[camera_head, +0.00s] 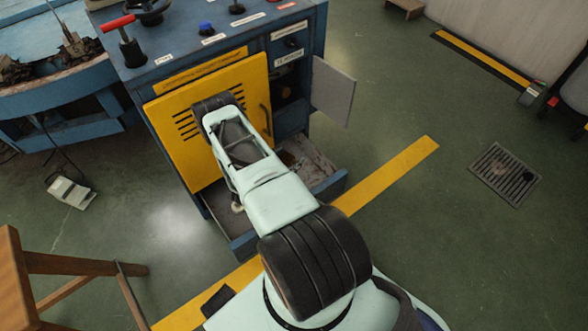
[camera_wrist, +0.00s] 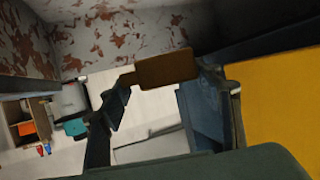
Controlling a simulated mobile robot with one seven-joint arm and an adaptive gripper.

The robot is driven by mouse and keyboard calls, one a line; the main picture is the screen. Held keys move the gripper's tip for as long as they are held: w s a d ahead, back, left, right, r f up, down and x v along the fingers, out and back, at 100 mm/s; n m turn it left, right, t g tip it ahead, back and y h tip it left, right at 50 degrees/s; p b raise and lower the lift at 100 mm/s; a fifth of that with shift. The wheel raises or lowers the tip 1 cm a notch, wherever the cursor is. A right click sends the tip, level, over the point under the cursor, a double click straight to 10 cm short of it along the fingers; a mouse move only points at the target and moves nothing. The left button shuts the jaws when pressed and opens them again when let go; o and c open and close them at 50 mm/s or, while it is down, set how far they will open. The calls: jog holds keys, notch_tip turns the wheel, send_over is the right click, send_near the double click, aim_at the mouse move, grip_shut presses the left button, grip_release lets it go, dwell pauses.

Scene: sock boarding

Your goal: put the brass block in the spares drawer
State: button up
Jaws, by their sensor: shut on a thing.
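The brass block (camera_wrist: 168,70) shows as a brown slab between the fingertips of my gripper (camera_wrist: 166,76) in the wrist view. The gripper is shut on it. In the head view my arm hides the block and nearly all of the gripper. A blue drawer (camera_head: 334,187) stands pulled out low on the cabinet, under the yellow door, with my arm across it. Part of its worn, bare inside shows to the right of the arm. I cannot read a label on this drawer. Whether the block is inside the drawer or above it cannot be told.
The blue cabinet (camera_head: 190,58) has a shut yellow door (camera_head: 168,125) and an open grey flap (camera_head: 333,92) at its right. Knobs and a red-handled lever stand on top. A wooden stand (camera_head: 70,263) is at lower left. The floor to the right is clear around a drain grate (camera_head: 505,176).

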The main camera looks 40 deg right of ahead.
aim_at(295, 159)
jog(key=d+f+b, duration=0.1)
jog(key=f, duration=0.1)
jog(key=w+d+f+b, duration=0.1)
jog(key=d+f, duration=0.1)
jog(key=d+f+b, duration=0.1)
jog(key=f, duration=0.2)
jog(key=shift+w+d+b, duration=0.25)
jog(key=shift+d+b, duration=0.05)
jog(key=shift+d, duration=0.1)
jog(key=shift+f+b, duration=1.05)
jog(key=shift+f, duration=1.4)
jog(key=shift+f, duration=0.15)
jog(key=o, duration=1.4)
